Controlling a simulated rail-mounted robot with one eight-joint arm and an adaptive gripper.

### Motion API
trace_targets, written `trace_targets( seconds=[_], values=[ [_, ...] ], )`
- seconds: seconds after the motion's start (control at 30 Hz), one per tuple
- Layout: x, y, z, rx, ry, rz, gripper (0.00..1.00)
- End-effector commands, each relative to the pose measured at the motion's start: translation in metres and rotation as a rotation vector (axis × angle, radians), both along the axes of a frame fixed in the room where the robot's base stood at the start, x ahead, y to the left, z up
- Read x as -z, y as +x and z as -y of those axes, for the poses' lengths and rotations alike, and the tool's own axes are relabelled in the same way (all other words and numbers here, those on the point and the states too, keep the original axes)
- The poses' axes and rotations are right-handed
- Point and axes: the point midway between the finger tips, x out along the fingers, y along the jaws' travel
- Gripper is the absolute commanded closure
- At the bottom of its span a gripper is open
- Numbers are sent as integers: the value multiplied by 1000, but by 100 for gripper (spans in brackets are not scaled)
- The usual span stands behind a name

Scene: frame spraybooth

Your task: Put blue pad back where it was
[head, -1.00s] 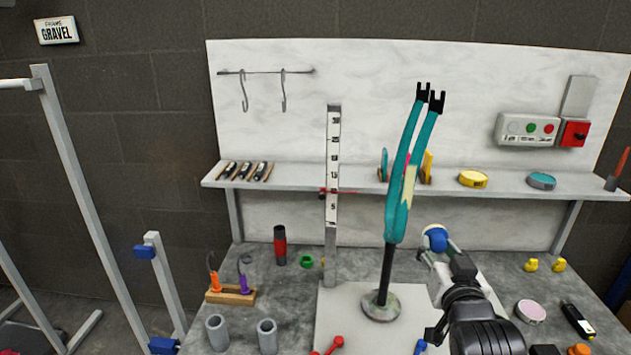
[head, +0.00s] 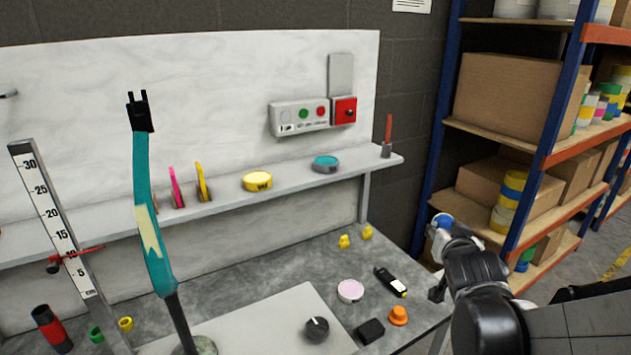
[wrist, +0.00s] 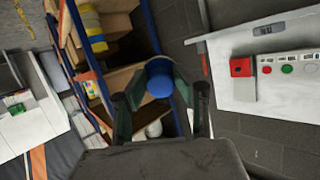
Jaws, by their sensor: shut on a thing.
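My gripper (head: 446,230) is shut on a rounded blue pad (head: 441,220) with a pale side. It holds the pad in the air beyond the bench's right end, in front of the shelving. In the wrist view the blue pad (wrist: 160,82) sits between the two fingers, with its blue face towards the camera. On the white wall shelf (head: 290,183), a pink pad (head: 177,187) and a yellow pad (head: 202,183) stand on edge side by side. Part of the shelf to their left is hidden behind the teal frame (head: 147,190).
A yellow tin (head: 257,181) and a teal tin (head: 325,164) lie on the shelf. The shelving rack (head: 548,150) with boxes stands close behind my gripper. The bench (head: 270,263) carries a pink disc (head: 350,290), a black device (head: 391,281) and an orange knob (head: 398,315).

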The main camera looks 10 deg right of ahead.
Motion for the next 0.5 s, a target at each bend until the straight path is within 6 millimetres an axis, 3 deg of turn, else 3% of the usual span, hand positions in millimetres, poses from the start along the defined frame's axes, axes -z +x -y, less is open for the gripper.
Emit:
trace_targets(
  seconds=[0.03,0.2,0.5],
  values=[
    [9,19,2,11,15,-43,95],
    [43,72,7,75,93,-219,95],
    [104,143,6,207,272,-534,95]
  ],
)
